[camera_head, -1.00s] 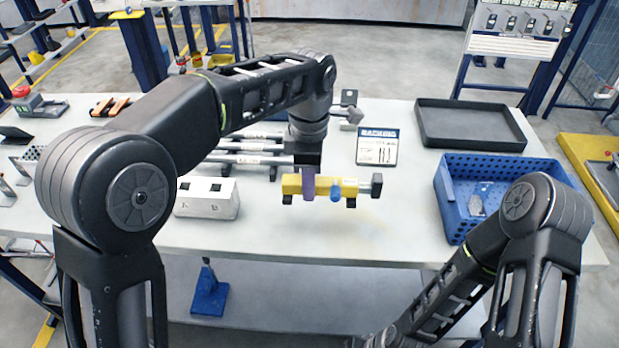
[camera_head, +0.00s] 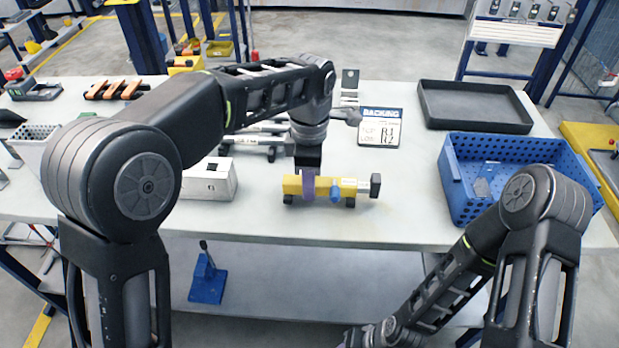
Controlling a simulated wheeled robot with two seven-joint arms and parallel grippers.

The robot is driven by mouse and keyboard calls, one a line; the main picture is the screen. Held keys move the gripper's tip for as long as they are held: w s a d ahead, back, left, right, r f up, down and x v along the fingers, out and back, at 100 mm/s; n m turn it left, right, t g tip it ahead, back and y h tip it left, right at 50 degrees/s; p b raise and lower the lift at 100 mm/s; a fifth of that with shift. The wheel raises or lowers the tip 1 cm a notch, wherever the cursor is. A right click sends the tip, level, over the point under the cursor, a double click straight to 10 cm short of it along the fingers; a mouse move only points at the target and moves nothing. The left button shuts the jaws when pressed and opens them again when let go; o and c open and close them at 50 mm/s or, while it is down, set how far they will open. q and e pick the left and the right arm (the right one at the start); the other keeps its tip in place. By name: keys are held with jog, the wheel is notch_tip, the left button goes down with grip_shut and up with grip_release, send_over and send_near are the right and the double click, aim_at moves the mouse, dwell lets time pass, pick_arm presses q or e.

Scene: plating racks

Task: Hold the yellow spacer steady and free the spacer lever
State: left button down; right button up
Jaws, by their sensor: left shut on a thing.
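The yellow spacer (camera_head: 350,187) is a yellow bar lying crosswise near the middle of the table's front half. A blue lever (camera_head: 335,191) stands on its front side, right of centre. A dark knob (camera_head: 375,185) is at its right end and dark feet show beneath it. My left gripper (camera_head: 308,186) comes down from above and is shut on the spacer's left part, with a purple finger in front. Whether the spacer touches the table is hard to tell. My right arm runs down to the bottom edge, and its gripper is out of view.
A white block with square holes (camera_head: 208,184) stands left of the spacer. Dark rods (camera_head: 262,137) and a printed sign (camera_head: 380,127) are behind it. A black tray (camera_head: 475,107) and blue perforated basket (camera_head: 462,200) are at right. Table space between spacer and basket is clear.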

pick_arm(q)
jog(key=shift+f+b, duration=0.35)
jog(key=shift+f, duration=0.3)
dwell(0.6)
jog(key=c, duration=1.1)
grip_release()
jog(key=shift+c, duration=0.4)
grip_shut()
